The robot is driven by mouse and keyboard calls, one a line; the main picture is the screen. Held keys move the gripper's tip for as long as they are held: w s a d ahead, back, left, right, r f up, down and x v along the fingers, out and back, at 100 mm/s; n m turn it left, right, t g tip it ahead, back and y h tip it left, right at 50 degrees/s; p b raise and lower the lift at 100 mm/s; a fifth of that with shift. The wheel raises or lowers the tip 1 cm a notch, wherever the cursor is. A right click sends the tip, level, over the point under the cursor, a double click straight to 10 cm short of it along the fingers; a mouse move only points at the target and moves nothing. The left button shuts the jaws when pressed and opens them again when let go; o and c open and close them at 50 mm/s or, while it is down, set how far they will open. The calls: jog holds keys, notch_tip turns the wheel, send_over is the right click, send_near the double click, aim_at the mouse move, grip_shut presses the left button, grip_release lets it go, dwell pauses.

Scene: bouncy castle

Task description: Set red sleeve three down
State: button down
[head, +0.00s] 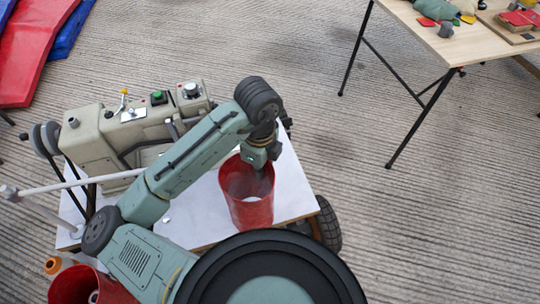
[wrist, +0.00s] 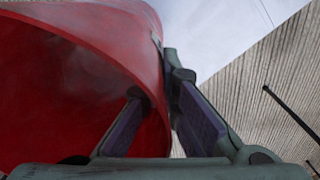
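A red sleeve (head: 250,212), an open-topped cylinder, is over the front right part of a white-topped cart (head: 290,185). I cannot tell whether its bottom touches the top or hangs just above it. My gripper (head: 259,171) is at the sleeve's rim, on the far right side. In the wrist view the red sleeve (wrist: 70,75) fills the left. My gripper's fingers (wrist: 160,110) straddle its wall, one inside and one outside, and look closed on it. No number shows on the sleeve.
A beige machine (head: 100,140) with knobs and a green button stands on the cart's left. Another red cylinder (head: 62,288) shows at the bottom left. A wooden table (head: 480,45) with small items is at the upper right. Red and blue mats (head: 30,50) lie upper left.

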jog(key=w+d+f+p, duration=0.3)
jog(key=w+d+f, duration=0.1)
jog(key=w, duration=0.5)
jog(key=shift+w+d+f, duration=0.15)
jog(key=shift+d+f, duration=0.15)
jog(key=shift+d, duration=0.45)
jog(key=shift+f, duration=0.1)
jog(key=c, duration=2.3)
grip_release()
jog(key=shift+f, duration=0.1)
jog(key=o, duration=0.5)
